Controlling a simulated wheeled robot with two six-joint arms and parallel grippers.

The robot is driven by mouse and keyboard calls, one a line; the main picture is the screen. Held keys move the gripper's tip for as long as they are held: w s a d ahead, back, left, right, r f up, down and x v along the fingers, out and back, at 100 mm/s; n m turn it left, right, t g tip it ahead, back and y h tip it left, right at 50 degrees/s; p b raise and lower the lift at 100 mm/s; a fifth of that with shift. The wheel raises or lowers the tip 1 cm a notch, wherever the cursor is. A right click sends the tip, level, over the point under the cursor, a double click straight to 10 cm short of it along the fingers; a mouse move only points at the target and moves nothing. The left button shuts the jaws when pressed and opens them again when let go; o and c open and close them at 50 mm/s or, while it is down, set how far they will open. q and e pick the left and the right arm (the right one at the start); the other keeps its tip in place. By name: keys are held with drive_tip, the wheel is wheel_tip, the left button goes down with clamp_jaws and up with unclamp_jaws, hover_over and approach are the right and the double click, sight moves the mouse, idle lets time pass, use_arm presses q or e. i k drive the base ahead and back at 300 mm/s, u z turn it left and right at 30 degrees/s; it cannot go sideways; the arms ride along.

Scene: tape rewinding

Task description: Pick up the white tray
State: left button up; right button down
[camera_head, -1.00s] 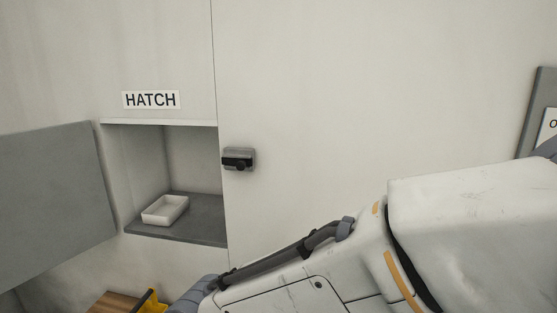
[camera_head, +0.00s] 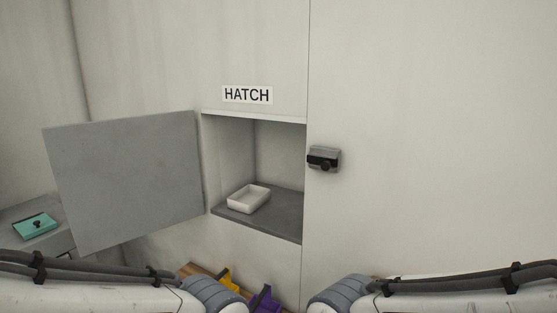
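The white tray (camera_head: 249,205) is a small, shallow, open-topped box that looks empty. It sits on the grey floor of the open hatch recess (camera_head: 283,222), toward its left side. My two arms come in along the bottom edge, one from the left and one from the right. Both are below the tray and well apart from it. The fingers of both grippers are out of the frame or hidden, so what they hold cannot be seen.
The grey hatch door (camera_head: 128,182) stands swung open to the left. A dark latch (camera_head: 323,159) is on the wall right of the recess. Below are a wooden surface with a yellow item (camera_head: 229,281) and a purple item (camera_head: 266,300). A teal item (camera_head: 35,226) lies far left.

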sight(246, 200)
drive_tip(key=u, duration=0.05)
drive_tip(key=k, duration=0.4)
drive_tip(key=u, duration=0.8)
drive_tip(key=i, duration=1.95)
drive_tip(key=z, duration=0.7)
